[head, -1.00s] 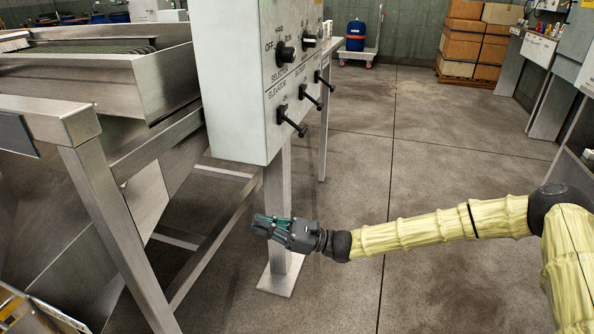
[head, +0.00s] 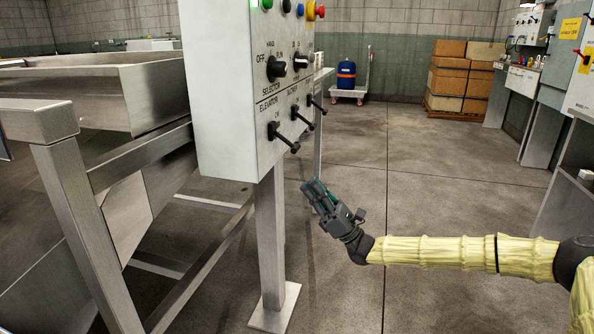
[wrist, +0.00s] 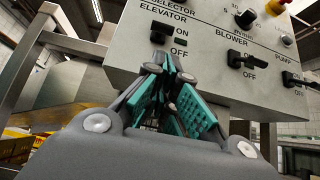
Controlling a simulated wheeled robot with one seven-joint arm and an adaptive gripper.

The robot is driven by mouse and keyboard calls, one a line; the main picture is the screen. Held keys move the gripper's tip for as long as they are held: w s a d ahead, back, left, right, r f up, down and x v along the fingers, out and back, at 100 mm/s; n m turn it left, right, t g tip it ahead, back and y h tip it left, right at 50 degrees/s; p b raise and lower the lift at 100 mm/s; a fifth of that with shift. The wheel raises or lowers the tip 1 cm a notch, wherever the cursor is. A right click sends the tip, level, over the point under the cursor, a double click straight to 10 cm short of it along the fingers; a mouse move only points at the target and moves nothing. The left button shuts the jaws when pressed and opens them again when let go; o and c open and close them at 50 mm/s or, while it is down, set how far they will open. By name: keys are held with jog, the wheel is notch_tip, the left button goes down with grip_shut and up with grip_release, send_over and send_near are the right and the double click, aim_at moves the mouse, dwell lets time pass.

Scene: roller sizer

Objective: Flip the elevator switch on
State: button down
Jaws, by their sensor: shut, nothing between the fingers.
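The elevator switch is a black lever (head: 284,138) at the lower left of a pale grey control box, under the label ELEVATOR. It sticks out and slopes down in the head view. In the wrist view the elevator switch (wrist: 160,32) is at the upper middle, beside its ON and OFF labels. I cannot tell for sure which position it is in. My gripper (head: 309,186) is shut and empty, below and a little right of the lever, pointing up and left. In the wrist view its green-padded fingers (wrist: 168,66) meet just below the switch, apparently apart from it.
The control box (head: 222,110) stands on a metal post (head: 270,235). The blower switch (head: 302,118) and pump switch (head: 316,104) sit right beside the elevator switch. Selector knobs are above. A metal machine frame (head: 80,215) is at left. The floor at right is open.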

aim_at(286, 141)
jog(key=b+x, duration=0.3)
jog(key=x, duration=0.6)
jog(key=shift+a+r, duration=0.2)
jog(key=shift+a, duration=0.1)
jog(key=shift+r, duration=0.1)
